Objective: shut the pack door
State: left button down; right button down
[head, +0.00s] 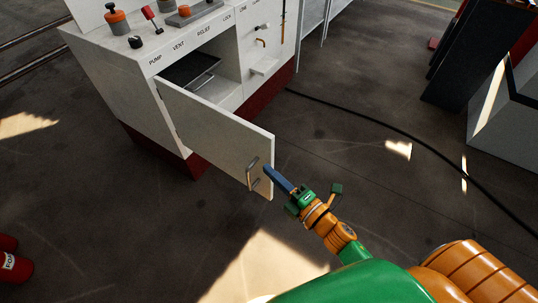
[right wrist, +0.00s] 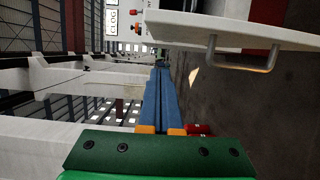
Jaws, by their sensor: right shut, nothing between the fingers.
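The pack door (head: 218,137) is a white panel standing wide open on the white cabinet, hinged at its left edge. A metal bar handle (head: 252,174) is on its outer face near the free edge. My right gripper (head: 268,170) is shut and empty, its blue fingers just right of the door's free edge. In the right wrist view the shut fingers (right wrist: 161,72) point ahead, with the door (right wrist: 235,30) and its handle (right wrist: 240,60) to the upper right. I cannot tell whether the fingertips touch the door. My left gripper is not in view.
The cabinet's open bay (head: 205,75) shows a dark tray inside. Controls, including an orange knob (head: 116,18), stand on top. A black cable (head: 390,130) crosses the floor at right. A red cylinder (head: 14,265) lies at lower left. The floor around the door is clear.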

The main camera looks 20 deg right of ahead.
aim_at(268, 152)
jog(key=shift+w+d, duration=0.25)
jog(key=shift+w, duration=0.9)
jog(key=shift+w+d, duration=0.2)
jog(key=shift+w, duration=0.95)
jog(key=shift+w+d, duration=0.25)
jog(key=shift+w, duration=0.9)
